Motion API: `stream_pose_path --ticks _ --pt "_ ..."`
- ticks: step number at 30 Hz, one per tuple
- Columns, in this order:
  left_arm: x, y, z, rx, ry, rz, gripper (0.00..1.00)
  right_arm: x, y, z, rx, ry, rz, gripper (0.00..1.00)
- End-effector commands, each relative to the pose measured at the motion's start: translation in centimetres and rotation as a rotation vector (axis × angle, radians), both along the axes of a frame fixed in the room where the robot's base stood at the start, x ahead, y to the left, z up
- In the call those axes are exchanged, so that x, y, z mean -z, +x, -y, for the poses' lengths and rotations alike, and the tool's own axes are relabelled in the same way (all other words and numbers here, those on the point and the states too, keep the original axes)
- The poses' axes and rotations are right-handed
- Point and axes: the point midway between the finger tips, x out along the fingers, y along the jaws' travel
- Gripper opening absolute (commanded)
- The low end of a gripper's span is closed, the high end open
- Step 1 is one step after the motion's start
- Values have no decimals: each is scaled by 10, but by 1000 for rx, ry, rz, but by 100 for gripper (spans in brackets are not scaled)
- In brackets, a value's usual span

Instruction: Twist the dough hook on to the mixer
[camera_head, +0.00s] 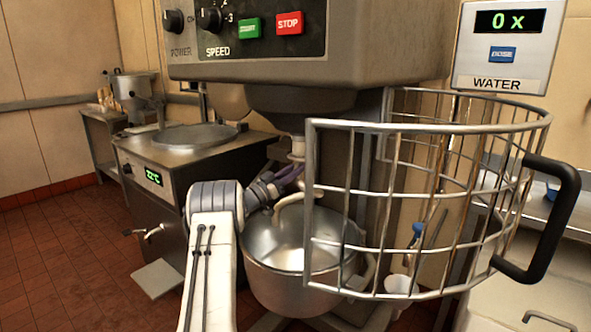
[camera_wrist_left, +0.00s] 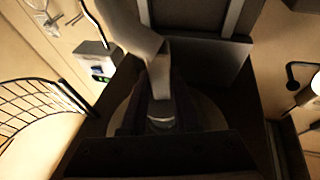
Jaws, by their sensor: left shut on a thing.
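The mixer (camera_head: 310,50) stands in the middle of the head view, with its dark underside above a steel bowl (camera_head: 290,285). The metal dough hook (camera_head: 298,208) hangs below the mixer head, its curved lower part over the bowl. My left gripper (camera_head: 290,176) comes in from the left and is shut around the hook's upper shank. In the left wrist view the pale hook (camera_wrist_left: 160,75) runs between the dark fingers. Whether the hook's top sits in the mixer's socket, I cannot tell. My right gripper is not in view.
The wire bowl guard (camera_head: 430,200) is swung out to the right, with a black handle (camera_head: 555,215). A steel cooker (camera_head: 185,160) stands at the left. A water panel (camera_head: 510,45) hangs on the wall at the right. The red tiled floor at the left is clear.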

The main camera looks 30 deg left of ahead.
Motion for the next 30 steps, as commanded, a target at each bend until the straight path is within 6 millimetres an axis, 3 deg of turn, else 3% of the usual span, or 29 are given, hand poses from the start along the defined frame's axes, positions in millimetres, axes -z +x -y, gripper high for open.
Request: stream_pose_path --ticks 1,3,24,27,30 --pt "1 1 18 51 12 3 41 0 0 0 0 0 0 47" --pt "1 1 18 50 13 3 64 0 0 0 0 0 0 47" --pt "2 0 12 37 13 1 64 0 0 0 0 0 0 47" --pt "5 0 12 37 10 -5 100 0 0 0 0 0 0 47" --pt "4 0 12 36 11 -4 100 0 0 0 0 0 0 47"
